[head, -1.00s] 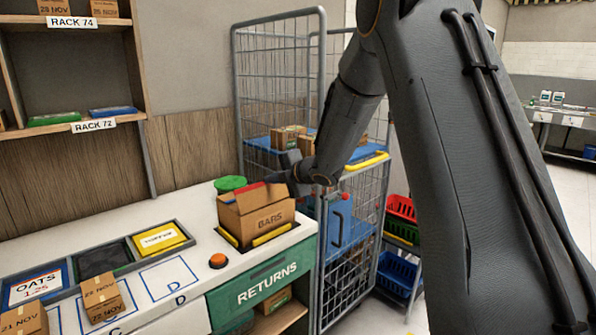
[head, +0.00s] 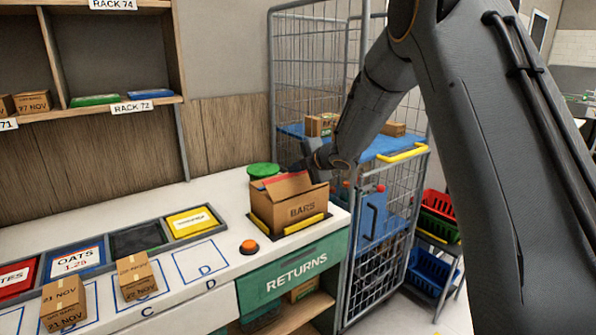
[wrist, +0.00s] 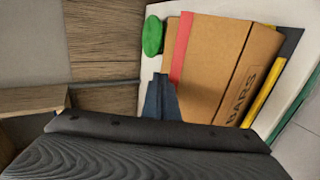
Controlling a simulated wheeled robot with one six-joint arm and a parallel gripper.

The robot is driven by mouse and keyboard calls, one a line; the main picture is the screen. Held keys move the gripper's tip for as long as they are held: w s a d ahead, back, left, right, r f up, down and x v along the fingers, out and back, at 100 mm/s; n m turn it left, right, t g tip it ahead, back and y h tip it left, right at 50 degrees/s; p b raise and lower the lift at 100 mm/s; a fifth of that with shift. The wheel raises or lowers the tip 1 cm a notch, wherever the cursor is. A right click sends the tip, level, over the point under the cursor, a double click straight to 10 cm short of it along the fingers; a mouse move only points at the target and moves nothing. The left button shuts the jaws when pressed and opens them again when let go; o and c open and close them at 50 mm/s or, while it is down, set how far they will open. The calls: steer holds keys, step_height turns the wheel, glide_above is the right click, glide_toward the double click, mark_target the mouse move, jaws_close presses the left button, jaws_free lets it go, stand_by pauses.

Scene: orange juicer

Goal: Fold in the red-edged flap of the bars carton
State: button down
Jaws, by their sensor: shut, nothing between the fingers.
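The brown bars carton (head: 302,208) stands on the counter's right end in a dark tray with yellow edges. Its red-edged flap (head: 287,185) is tilted at the top in the head view. In the wrist view the flap's red edge (wrist: 183,45) runs along the left of the carton (wrist: 225,60). My gripper (head: 300,166) is low at the carton's back edge, partly hidden by my wrist. In the wrist view its shut fingers (wrist: 160,88) are empty and end close beside the red edge; I cannot tell whether they touch it.
A green round lid (head: 263,170) sits behind the carton. A wire cage trolley (head: 375,240) with blue shelves stands close on the right. An orange button (head: 249,247), bins and small cartons (head: 135,275) line the counter to the left. The counter (head: 160,205) behind the bins is bare.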

steer(key=shift+w+a+f+b, duration=0.2)
steer(key=shift+w+f+b, duration=0.1)
steer(key=shift+f, duration=0.1)
stand_by(1.3)
